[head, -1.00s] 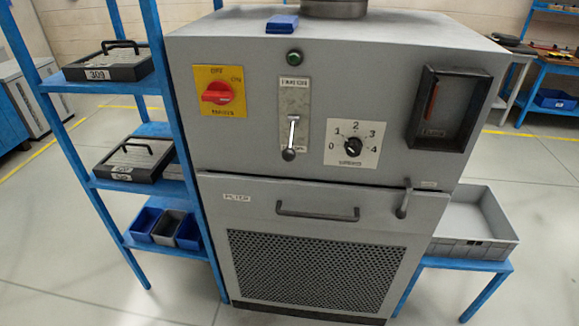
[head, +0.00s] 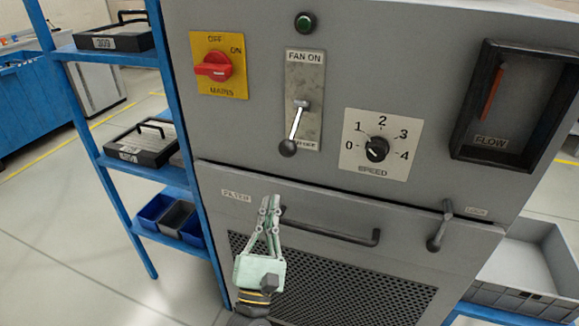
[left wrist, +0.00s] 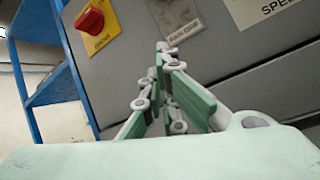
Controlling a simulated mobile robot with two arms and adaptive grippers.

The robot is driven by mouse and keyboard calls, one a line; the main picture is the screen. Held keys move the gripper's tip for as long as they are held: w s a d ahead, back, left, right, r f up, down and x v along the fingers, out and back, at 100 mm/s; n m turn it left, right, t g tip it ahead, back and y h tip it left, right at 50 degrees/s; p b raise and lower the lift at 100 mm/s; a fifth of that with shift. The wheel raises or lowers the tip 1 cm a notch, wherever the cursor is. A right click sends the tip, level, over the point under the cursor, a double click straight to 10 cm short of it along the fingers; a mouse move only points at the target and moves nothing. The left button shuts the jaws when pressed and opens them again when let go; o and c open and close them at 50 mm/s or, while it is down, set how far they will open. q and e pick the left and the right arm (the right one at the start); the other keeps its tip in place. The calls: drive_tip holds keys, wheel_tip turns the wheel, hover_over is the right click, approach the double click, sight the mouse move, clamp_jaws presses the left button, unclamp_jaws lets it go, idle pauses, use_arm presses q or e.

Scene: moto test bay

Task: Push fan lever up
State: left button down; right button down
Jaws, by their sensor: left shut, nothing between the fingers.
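The fan lever (head: 295,125) is a metal rod with a dark round knob, on a pale plate (head: 304,75) marked "FAN ON" at the top. It hangs down, its knob at the lower end of the plate. My left gripper (head: 270,203) is shut and empty, fingers pointing up, below and slightly left of the knob and apart from it in the picture. In the left wrist view its fingers (left wrist: 164,50) point toward the lower part of the plate (left wrist: 178,16); the lever cannot be made out there. My right gripper is not in view.
A red mains switch (head: 213,66) is left of the plate, a speed dial (head: 377,149) right, a green button (head: 305,21) above. The filter door's bar handle (head: 335,230) is right beside my left gripper. A blue shelf rack (head: 163,75) stands at the left.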

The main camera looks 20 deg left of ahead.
use_arm(q)
drive_tip(key=w+r+p, duration=0.5)
drive_tip(key=r, duration=0.3)
drive_tip(key=shift+d, duration=0.2)
idle(0.5)
drive_tip(key=shift+w, duration=0.1)
drive_tip(key=shift+r, duration=0.15)
